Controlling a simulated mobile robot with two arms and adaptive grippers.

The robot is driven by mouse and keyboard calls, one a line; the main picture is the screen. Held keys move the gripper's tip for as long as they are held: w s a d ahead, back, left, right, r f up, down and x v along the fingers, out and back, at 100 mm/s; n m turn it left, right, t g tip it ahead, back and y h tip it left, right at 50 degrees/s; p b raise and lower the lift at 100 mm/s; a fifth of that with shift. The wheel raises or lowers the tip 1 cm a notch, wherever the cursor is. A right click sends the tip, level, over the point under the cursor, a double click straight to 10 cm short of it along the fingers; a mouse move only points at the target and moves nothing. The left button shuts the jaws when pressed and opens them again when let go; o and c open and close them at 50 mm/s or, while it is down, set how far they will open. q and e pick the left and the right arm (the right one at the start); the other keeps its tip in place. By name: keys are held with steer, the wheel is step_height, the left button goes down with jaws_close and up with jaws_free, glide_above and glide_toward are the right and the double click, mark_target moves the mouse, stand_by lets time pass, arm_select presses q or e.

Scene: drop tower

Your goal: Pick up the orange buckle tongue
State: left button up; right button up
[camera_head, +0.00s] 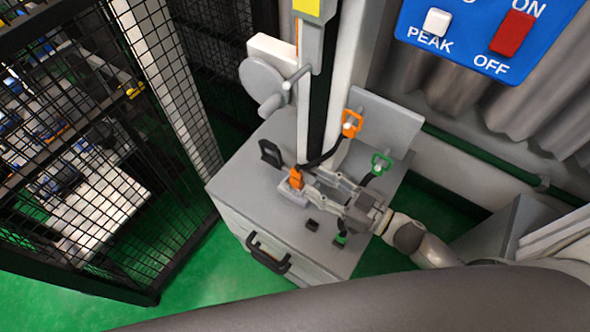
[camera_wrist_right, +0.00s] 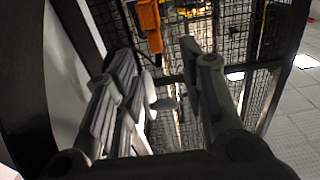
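An orange piece (camera_head: 296,178) stands near the middle of the grey cabinet top, close to the fingertips of my right gripper (camera_head: 308,182). In the right wrist view this orange piece (camera_wrist_right: 148,22) is at the top, beyond the open fingers (camera_wrist_right: 165,65), with a gap visible between them. An orange loop (camera_head: 351,122) hangs by the column, with a black strap running down from it towards the orange piece. I cannot tell which orange part is the tongue itself. My left gripper is not in view.
A green loop (camera_head: 380,162) is right of the column, and a green-and-black piece (camera_head: 341,239) is at the cabinet's front right. A small black block (camera_head: 312,225) and a black upright bracket (camera_head: 270,153) are on the cabinet top (camera_head: 240,185). A mesh fence (camera_head: 150,230) stands left.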

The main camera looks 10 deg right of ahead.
mark_target(301, 174)
steer(key=p+x, duration=0.1)
steer(key=x, duration=0.4)
steer(key=shift+w+a, duration=0.15)
steer(key=shift+w, duration=0.25)
steer(key=shift+w+a+f, duration=0.1)
steer(key=shift+w+a, duration=0.25)
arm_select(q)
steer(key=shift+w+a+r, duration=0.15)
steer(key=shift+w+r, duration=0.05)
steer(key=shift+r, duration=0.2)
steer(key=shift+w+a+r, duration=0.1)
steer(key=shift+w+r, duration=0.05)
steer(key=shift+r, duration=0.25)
arm_select(e)
steer(key=shift+s, duration=0.1)
steer(key=c, duration=0.8)
